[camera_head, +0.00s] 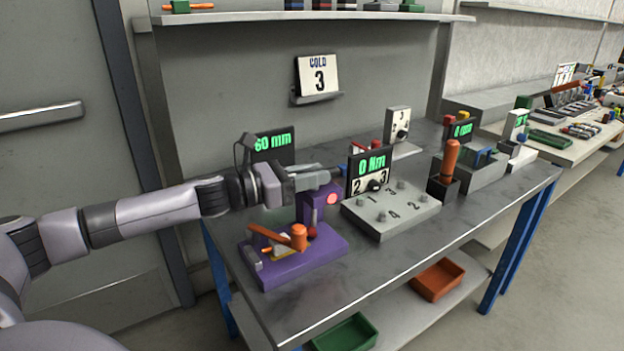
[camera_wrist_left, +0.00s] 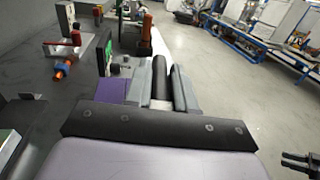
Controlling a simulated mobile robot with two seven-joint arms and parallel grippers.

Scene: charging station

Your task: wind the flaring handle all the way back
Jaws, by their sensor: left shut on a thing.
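The purple flaring tool (camera_head: 322,243) stands on the near left part of the metal bench, with an orange lever (camera_head: 298,237) on its base and a purple upright behind it. My left gripper (camera_head: 312,178) is at the top of this upright and hides that part of the tool. In the left wrist view my left gripper (camera_wrist_left: 162,88) is shut on a dark round grip (camera_wrist_left: 160,82), which seems to be the flaring handle. Its link to the tool is hidden.
A grey block with a 0 Nm display (camera_head: 370,167) stands close to the right of the tool. A 60 mm display (camera_head: 273,147) is behind my gripper. An orange-brown handle stands in a dark holder (camera_head: 443,191). A red bin (camera_head: 437,280) is on the lower shelf.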

